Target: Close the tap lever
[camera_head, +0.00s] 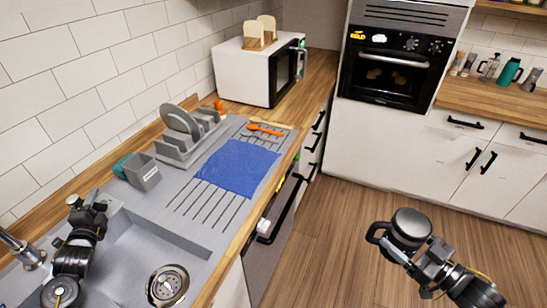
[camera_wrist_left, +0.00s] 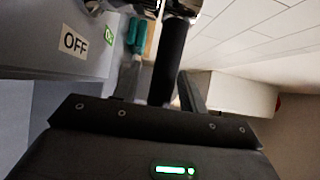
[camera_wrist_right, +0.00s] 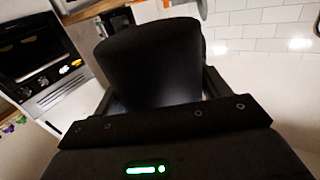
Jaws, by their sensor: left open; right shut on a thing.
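The tap's chrome spout (camera_head: 22,250) shows at the left edge of the head view, beside the sink. In the left wrist view a black cylindrical lever (camera_wrist_left: 172,62) lies between my left gripper's fingers, with chrome metal (camera_wrist_left: 185,8) at its far end. My left gripper (camera_head: 90,207) is open around the lever; I cannot tell whether a finger touches it. An OFF label (camera_wrist_left: 73,42) and a green ON label (camera_wrist_left: 109,38) are on the grey surface beside it. My right gripper (camera_head: 425,255) is shut on a dark mug (camera_head: 410,228), also large in the right wrist view (camera_wrist_right: 155,65).
The sink (camera_head: 150,245) lies right of my left gripper. Beyond it are a grey cup (camera_head: 143,174), a dish rack (camera_head: 188,150), a blue mat (camera_head: 236,167) and a microwave (camera_head: 255,75). My right gripper and the mug are over open floor.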

